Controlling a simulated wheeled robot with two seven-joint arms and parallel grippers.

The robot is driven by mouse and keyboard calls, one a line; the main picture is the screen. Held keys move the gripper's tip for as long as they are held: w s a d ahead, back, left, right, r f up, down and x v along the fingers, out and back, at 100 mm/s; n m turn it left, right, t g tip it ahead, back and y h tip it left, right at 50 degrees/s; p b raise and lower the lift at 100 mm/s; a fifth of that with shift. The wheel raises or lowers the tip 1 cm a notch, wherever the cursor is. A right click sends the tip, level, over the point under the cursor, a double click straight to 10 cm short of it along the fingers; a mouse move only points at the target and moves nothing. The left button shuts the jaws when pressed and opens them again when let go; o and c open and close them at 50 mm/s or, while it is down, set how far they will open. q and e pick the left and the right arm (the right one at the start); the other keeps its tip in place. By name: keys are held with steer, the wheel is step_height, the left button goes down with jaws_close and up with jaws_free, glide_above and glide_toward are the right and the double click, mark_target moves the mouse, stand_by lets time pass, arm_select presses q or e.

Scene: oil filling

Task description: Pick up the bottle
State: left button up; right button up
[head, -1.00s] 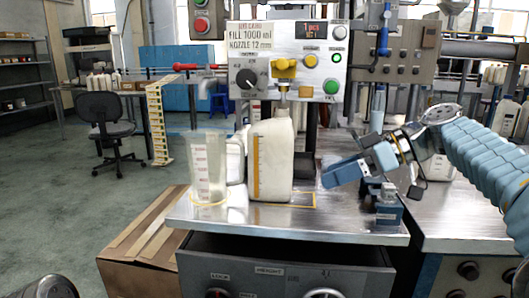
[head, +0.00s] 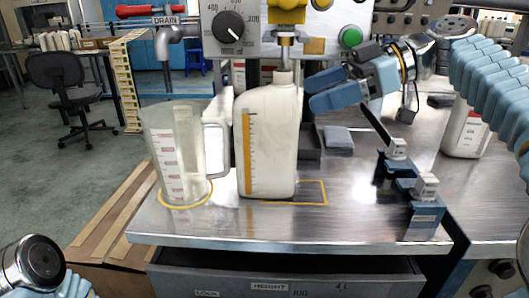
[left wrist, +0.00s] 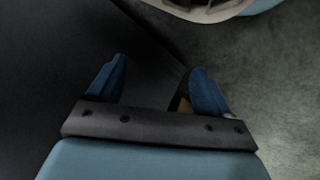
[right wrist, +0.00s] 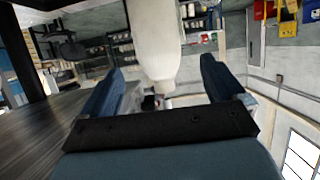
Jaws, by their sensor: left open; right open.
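The white bottle (head: 272,140), with an orange level strip, stands upright on the metal bench under the filling nozzle. My right gripper (head: 312,91) is open beside the bottle's upper right side, fingers pointing at it. In the right wrist view the bottle (right wrist: 155,40) shows ahead, in line with the gap between the open fingers (right wrist: 160,72). I cannot tell whether the fingers reach around it. My left gripper (left wrist: 155,68) is open and empty over a dark surface and the floor; in the head view only part of my left arm shows.
A clear measuring jug (head: 175,150) stands close to the bottle's left, in a yellow ring. A blue-and-black fixture (head: 410,190) sits at the bench's right. The control panel and nozzle (head: 285,50) hang above the bottle. Another white bottle (head: 466,130) stands farther right. The bench front is clear.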

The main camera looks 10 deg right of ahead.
mark_target(274, 111)
steer(key=x, duration=0.9)
steer(key=shift+d+f+b, duration=0.25)
steer(key=shift+f+b, duration=0.1)
steer(key=shift+c, duration=0.3)
steer(key=shift+r, duration=0.1)
jaws_close()
